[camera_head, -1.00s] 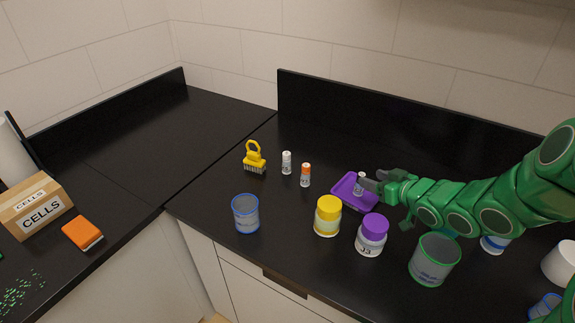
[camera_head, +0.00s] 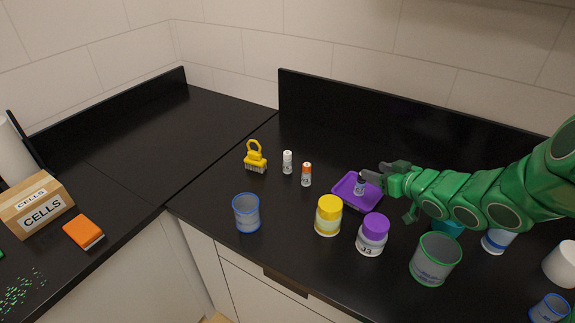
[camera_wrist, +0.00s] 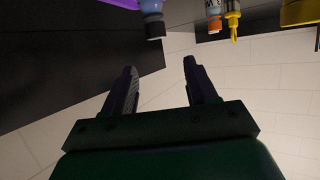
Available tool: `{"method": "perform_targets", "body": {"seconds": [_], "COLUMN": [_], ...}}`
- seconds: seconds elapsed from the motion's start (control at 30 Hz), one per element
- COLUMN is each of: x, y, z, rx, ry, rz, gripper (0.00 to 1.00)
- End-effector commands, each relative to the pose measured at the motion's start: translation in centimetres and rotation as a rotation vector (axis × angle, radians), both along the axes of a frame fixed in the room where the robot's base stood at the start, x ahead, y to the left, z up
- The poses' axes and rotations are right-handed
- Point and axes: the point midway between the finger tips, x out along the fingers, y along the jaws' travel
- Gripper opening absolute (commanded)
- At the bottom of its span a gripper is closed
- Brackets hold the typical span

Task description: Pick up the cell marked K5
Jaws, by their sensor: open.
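Small cells stand on the black counter in the head view: a white-topped one (camera_head: 287,162) and an orange-topped one (camera_head: 306,175). A third cell (camera_head: 360,185) stands upright on the purple tray (camera_head: 347,197). The wrist view shows this cell with a pale blue body (camera_wrist: 151,6) and a dark end, and the orange-ended cell (camera_wrist: 214,22) farther right. The marking K5 is not readable on any of them. My gripper (camera_head: 373,171) is just above and right of the tray cell, apart from it. The wrist view shows its jaws (camera_wrist: 160,67) open and empty.
A yellow-lidded jar (camera_head: 328,216), a purple-lidded jar (camera_head: 372,235) marked J3, a green-rimmed cup (camera_head: 435,260) and a blue-rimmed cup (camera_head: 247,213) stand in front. A CELLS box (camera_head: 38,207) sits on the left counter.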

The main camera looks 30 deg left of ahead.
Motion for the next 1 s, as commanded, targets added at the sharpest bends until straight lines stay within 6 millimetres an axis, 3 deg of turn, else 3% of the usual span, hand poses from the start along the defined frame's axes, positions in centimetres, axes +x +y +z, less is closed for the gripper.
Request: {"method": "perform_targets", "body": {"seconds": [0.27,0.57,0.87,1.0], "x": [0.0,1.5,3.3,4.4], "y": [0.0,2.2,5.2,7.6], "z": [2.8,3.3,4.3,5.0], "rx": [0.000,0.018,0.042,0.058], "ry": [-0.005,-0.028,-0.064,-0.088], "rz": [0.001,-0.044,-0.110,-0.166], "gripper": [0.57,0.57,0.57,0.57]}}
